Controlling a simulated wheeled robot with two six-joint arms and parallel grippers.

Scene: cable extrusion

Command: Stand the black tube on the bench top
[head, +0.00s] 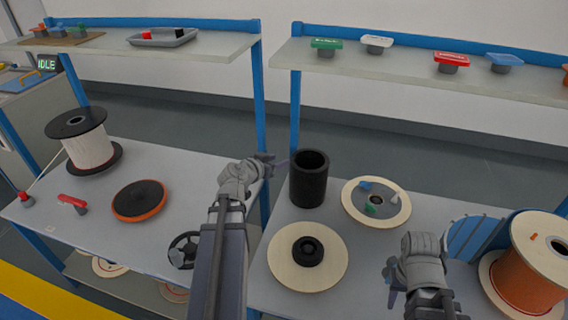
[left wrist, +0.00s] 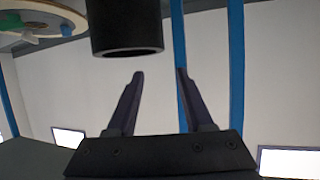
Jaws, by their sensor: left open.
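The black tube (head: 309,180) is upright at the back left corner of the right bench top (head: 340,240), its open end up. Its foot appears to be on the bench. My left gripper (head: 281,162) is open just left of the tube's upper part. In the left wrist view, which looks upside down, the tube (left wrist: 125,25) is beyond the fingertips of the open left gripper (left wrist: 160,75), and nothing is between the fingers. My right gripper (head: 388,284) is low over the right bench; its finger gap is unclear.
A cream disc with a black hub (head: 307,265) lies in front of the tube. A cream disc with small coloured pieces (head: 376,202) lies to its right. An orange spool (head: 530,270) is far right. A gap separates the benches. Shelves (head: 440,62) run above.

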